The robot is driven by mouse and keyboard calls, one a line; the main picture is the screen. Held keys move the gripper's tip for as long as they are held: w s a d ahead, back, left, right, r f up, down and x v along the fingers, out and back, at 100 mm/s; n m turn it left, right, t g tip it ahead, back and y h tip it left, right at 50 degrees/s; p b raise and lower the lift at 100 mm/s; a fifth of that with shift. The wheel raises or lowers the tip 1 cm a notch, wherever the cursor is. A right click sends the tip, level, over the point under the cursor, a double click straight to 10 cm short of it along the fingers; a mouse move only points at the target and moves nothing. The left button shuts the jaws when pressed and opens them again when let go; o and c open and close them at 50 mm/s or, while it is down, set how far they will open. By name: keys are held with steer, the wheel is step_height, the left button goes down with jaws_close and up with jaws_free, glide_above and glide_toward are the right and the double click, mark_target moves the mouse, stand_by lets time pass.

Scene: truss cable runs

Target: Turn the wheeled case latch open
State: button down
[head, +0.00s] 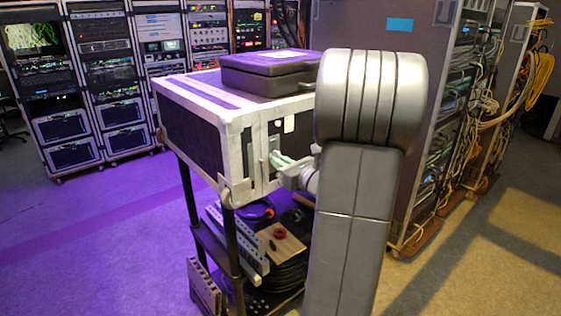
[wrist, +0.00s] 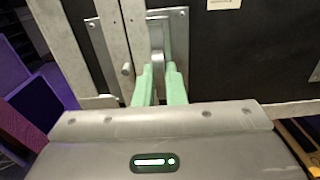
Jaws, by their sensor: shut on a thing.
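The wheeled case (head: 195,130) is a black box with light metal edges, standing on a dark-legged cart. Its latch (wrist: 157,45) is a grey metal lever on a plate on the case's front face, close to the metal edge strip. My gripper (wrist: 159,82) has pale green fingers and is shut on the lower part of the latch lever. The lever looks roughly upright in the wrist view. In the head view my gripper (head: 283,163) reaches the case front from the right, and my arm hides the case's right part. The fingers cover the lever's lower end.
A black hard case (head: 268,75) lies on top of the wheeled case. The cart's lower shelf (head: 265,245) holds coiled cable, a board and tools. Equipment racks (head: 110,80) line the back, and a tall rack with cables (head: 455,110) stands at right. Floor at left is clear.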

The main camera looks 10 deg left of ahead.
steer(key=shift+f, duration=0.1)
steer(key=c, duration=1.5)
jaws_free()
steer(key=b+v, duration=0.2)
steer(key=v, duration=1.2)
steer(key=shift+a, duration=0.15)
steer(key=p+x, duration=0.2)
steer(key=x, duration=1.1)
steer(key=shift+w+a, duration=0.3)
steer(key=shift+d, duration=0.1)
